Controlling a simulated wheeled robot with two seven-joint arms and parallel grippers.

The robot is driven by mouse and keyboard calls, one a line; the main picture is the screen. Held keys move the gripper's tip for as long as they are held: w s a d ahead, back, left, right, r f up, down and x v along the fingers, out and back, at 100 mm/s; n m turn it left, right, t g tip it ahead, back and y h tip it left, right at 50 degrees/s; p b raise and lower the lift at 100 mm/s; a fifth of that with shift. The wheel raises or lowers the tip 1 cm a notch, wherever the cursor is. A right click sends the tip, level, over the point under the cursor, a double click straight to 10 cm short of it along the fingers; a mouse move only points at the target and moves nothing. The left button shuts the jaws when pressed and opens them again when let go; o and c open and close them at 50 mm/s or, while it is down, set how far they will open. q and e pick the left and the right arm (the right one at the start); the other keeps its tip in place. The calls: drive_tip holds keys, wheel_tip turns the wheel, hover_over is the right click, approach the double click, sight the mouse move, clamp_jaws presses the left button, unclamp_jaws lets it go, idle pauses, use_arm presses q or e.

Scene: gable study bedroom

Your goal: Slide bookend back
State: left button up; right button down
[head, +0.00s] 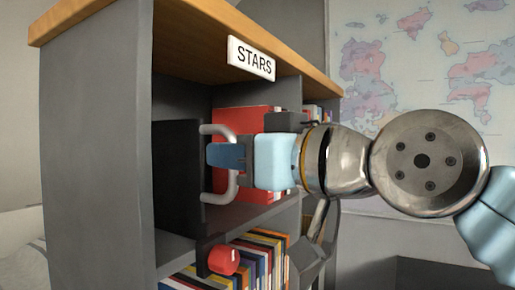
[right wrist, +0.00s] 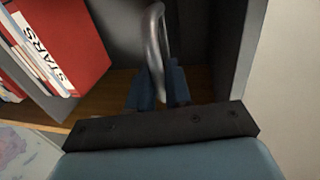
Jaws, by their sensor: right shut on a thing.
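The bookend (head: 178,180) is a dark upright panel inside the upper shelf compartment. A pale grey bar handle (head: 218,129) shows in front of it. My right gripper (head: 226,157) reaches in from the right and is shut on this handle. In the right wrist view the grey handle (right wrist: 155,45) rises between the blue fingers of the gripper (right wrist: 155,90). Red books (head: 240,122) stand to the right of the bookend, partly hidden by my gripper. In the right wrist view a red book (right wrist: 62,42) has STARS on its spine. My left gripper is not in view.
The grey bookcase (head: 95,150) has a wooden top with a STARS sign (head: 251,58) on its edge. Below, a red knob (head: 223,260) sticks out in front of a row of coloured books (head: 262,250). A map (head: 420,60) hangs on the wall behind.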

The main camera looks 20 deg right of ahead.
drive_tip(key=shift+s+a, duration=0.7)
drive_tip(key=shift+a, duration=0.05)
drive_tip(key=c, duration=1.2)
unclamp_jaws()
drive_tip(key=shift+c, duration=0.2)
drive_tip(key=shift+s, duration=0.1)
drive_tip(key=b+v, duration=0.2)
drive_tip(key=v, duration=1.1)
drive_tip(key=shift+s+d, duration=0.2)
drive_tip(key=shift+d, duration=0.05)
